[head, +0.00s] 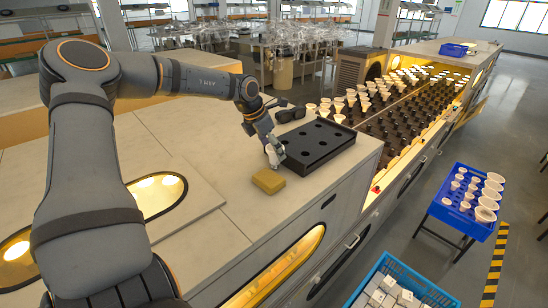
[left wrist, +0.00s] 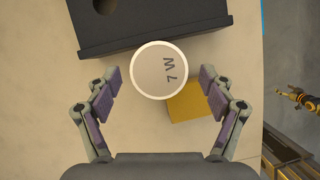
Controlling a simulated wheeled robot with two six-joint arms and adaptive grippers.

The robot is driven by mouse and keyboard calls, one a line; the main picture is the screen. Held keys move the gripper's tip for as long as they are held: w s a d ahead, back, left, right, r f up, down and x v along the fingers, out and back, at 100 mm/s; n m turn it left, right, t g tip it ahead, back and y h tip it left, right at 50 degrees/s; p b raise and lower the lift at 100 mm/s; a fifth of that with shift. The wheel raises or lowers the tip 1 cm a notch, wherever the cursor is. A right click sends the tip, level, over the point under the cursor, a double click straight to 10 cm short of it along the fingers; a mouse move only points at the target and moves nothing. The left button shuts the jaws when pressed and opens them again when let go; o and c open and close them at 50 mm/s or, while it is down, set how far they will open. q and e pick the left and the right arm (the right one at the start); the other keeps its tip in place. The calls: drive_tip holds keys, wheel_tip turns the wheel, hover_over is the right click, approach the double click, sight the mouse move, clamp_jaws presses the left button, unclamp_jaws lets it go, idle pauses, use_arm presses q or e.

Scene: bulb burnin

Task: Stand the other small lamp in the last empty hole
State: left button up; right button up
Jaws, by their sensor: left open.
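A small white lamp (head: 271,155) stands on the counter between the black tray and the yellow block. In the left wrist view its round face (left wrist: 160,70) reads "7 W". My left gripper (head: 274,148) is open, with its fingers on either side of the lamp and a gap on both sides in the left wrist view (left wrist: 158,80). The black tray (head: 330,160) has several dark holes and no lamp shows in it. A blue rack (head: 462,222) at the right holds several white lamps, large and small; its empty holes are hard to tell. My right gripper is not in view.
The yellow block (head: 268,181) lies close to the lamp. Dark goggle-like items (head: 290,114) lie behind the tray. A long bench of sockets (head: 405,110) carries several white lamps. A blue crate (head: 408,287) of white boxes is at the front. The counter's left part is clear.

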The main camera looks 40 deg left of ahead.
use_arm(q)
drive_tip(key=shift+w+f, duration=0.2)
drive_tip(key=shift+f, duration=0.4)
drive_tip(key=shift+w+f, duration=0.15)
drive_tip(key=shift+w, duration=0.35)
drive_tip(key=shift+s+d+r, duration=0.15)
drive_tip(key=shift+s+r, duration=0.1)
drive_tip(key=shift+s, duration=0.1)
drive_tip(key=c, duration=0.6)
drive_tip(key=shift+f, duration=0.1)
drive_tip(key=c, duration=0.7)
